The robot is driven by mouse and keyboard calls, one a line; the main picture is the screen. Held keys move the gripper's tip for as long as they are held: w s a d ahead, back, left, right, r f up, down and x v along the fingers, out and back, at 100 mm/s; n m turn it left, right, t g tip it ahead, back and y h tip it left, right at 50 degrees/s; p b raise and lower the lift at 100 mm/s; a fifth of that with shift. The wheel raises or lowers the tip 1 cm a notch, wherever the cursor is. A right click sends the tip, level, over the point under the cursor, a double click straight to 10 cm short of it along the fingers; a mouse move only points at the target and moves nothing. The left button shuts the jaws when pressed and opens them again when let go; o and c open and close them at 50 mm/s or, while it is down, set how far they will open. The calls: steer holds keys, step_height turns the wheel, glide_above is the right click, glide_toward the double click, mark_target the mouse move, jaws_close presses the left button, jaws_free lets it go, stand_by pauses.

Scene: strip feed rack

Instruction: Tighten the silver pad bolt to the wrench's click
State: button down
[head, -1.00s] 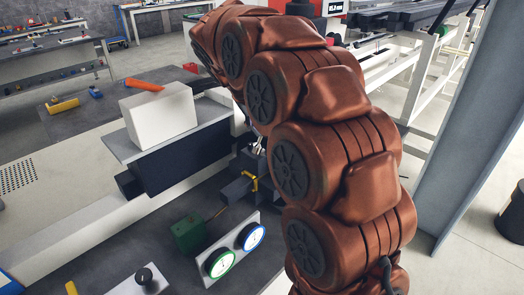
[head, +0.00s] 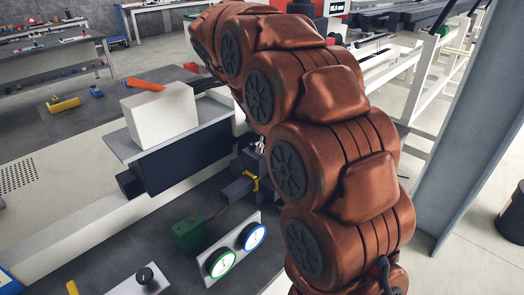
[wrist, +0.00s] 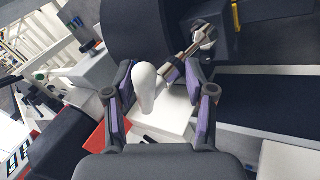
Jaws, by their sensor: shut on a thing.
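My gripper (wrist: 158,85) shows in the wrist view, its purple-padded fingers on either side of a wrench (wrist: 145,88). It is shut on this wrench, which has a pale, rounded handle and a silver shaft running up and right. The shaft's far end is by a round silver piece (wrist: 206,36) against dark machinery; I cannot tell whether this is the wrench head or the pad bolt, nor whether they touch. In the head view my arm hides the gripper. A small silver part (head: 260,146) shows beside the arm, above a yellow piece (head: 252,181).
Below are a green box (head: 189,234) and two dials, green-rimmed (head: 221,263) and blue-rimmed (head: 252,237). A grey post (head: 465,120) stands close on the right.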

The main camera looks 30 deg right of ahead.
steer(key=shift+s+a+f+m+b, duration=0.2)
steer(key=shift+m+b, duration=0.5)
steer(key=shift+b, duration=0.7)
steer(key=shift+a+r+m+g+h+b, duration=0.15)
steer(key=shift+a+m+g+h+b, duration=0.35)
steer(key=shift+b, duration=0.7)
steer(key=shift+d+r, duration=0.15)
steer(key=shift+m+t+y+b, duration=0.3)
steer(key=shift+m+y+b, duration=0.5)
steer(key=shift+m+b, duration=0.8)
steer(key=shift+a+r+m+t+y+b, duration=0.15)
steer(key=shift+m+y+b, duration=0.2)
steer(key=shift+b, duration=0.55)
steer(key=shift+a+m+t+y+b, duration=0.15)
steer(key=shift+m+b, duration=0.3)
steer(key=shift+b, duration=0.4)
stand_by(0.4)
steer(key=shift+d+f+b, duration=0.1)
steer(key=shift+f+b, duration=0.5)
steer(key=shift+f, duration=0.2)
steer(key=shift+m, duration=0.4)
